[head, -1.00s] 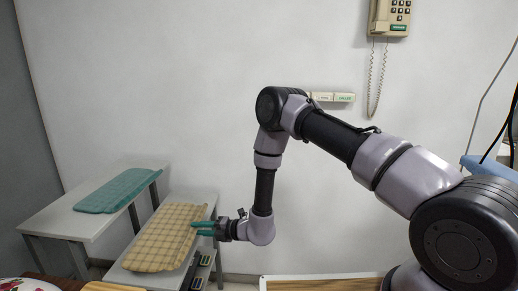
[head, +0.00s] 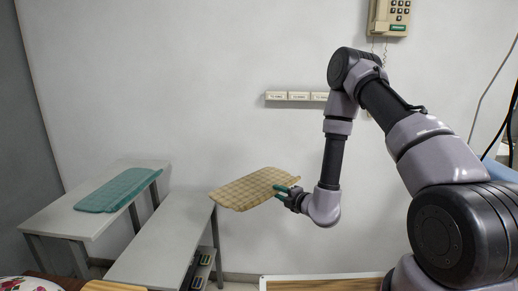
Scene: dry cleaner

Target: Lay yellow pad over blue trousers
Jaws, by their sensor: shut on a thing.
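The yellow pad (head: 250,188), pale and checked with rounded ends, hangs in the air, roughly level. My gripper (head: 285,190), with green fingers, is shut on the pad's right end. The pad is off the right-hand grey table, its left end beside that table's far right corner. I cannot make out any blue trousers for certain; a blue surface (head: 501,172) shows only partly at the right edge, behind my arm.
A teal checked pad (head: 116,189) lies on the left grey table (head: 62,219). The right-hand grey table (head: 160,243) has a bare top and a lower shelf. A wooden surface with a white edge (head: 315,278) is at the bottom. A phone (head: 390,17) hangs on the wall.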

